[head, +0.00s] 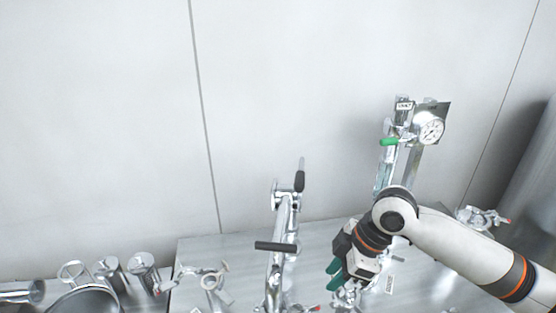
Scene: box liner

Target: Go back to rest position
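My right arm comes in from the right edge. My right gripper (336,275), with green fingers, points down and left over the metal bench top, close to shiny metal fittings (346,298). The two green fingers show close together, and I cannot tell whether they are open or shut or touch a fitting. My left gripper is not in view.
A steel bench (205,251) runs along a pale panelled wall (100,120). A chrome tap with black handles (280,225) stands left of my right gripper. A gauge (430,129) with a green lever (389,142) rises behind my arm. Metal cylinders (145,269) and a round pan (85,300) are lower left.

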